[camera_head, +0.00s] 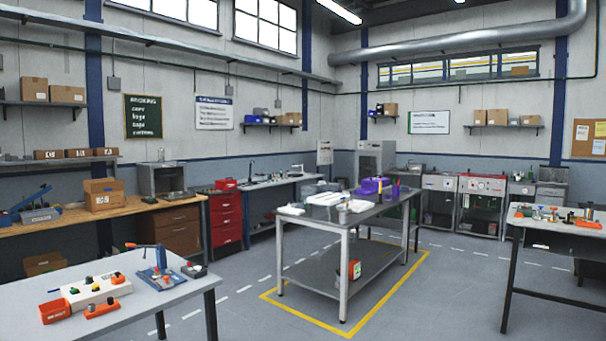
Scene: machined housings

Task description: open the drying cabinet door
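Neither of my grippers is in view. No label names a drying cabinet, so I cannot tell for sure which unit it is. A tall light-grey cabinet (376,160) stands in the far corner behind the central table; its lower part is hidden and its door state is too small to tell. A smaller grey metal box unit (162,179) with a dark front stands on the left wall bench, and I cannot tell whether its front is open or shut.
A central metal table (343,216) stands inside a yellow floor outline. A front left table (135,312) and a right table (550,224) carry tools and small parts. A row of grey machines (482,205) lines the back wall. Grey floor (240,255) is clear between the tables.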

